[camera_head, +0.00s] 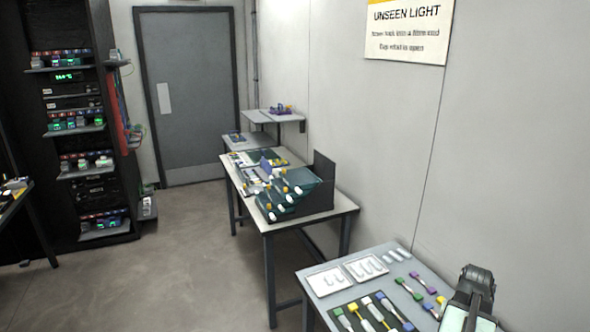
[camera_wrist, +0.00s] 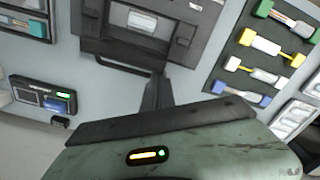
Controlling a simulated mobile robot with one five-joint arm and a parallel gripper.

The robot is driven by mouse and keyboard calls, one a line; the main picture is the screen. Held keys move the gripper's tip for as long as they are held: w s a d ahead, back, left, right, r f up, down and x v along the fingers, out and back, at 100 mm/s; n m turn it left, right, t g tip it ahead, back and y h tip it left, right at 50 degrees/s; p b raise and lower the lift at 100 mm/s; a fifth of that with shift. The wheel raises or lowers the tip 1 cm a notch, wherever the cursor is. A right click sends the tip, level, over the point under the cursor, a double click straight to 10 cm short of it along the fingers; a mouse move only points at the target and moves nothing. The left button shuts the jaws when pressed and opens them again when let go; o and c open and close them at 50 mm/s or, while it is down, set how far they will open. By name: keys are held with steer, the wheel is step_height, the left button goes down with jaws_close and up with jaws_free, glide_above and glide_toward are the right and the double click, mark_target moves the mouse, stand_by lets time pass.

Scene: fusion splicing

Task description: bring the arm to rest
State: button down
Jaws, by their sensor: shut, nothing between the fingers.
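My gripper (camera_wrist: 157,92) shows in the wrist view as dark narrow fingers, closed together with nothing between them. Behind them is my dark green wrist body with a small orange and green light. The gripper hangs over a grey work table, below a dark boxy device in the picture. In the head view a dark and pale green part at the lower right corner seems to be my arm; the fingers cannot be made out there.
A dark device (camera_wrist: 178,50) and a mat (camera_wrist: 232,75) with coloured connectors lie near the gripper. A small lit box (camera_wrist: 45,97) is at left. In the head view, a grey table (camera_head: 310,268), a farther table (camera_head: 335,208) and a rack (camera_head: 70,185) surround open floor (camera_head: 190,265).

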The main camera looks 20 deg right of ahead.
steer(key=shift+s+d+r, duration=0.25)
steer(key=shift+s+r, duration=0.15)
steer(key=shift+r, duration=0.2)
steer(key=shift+w, duration=0.1)
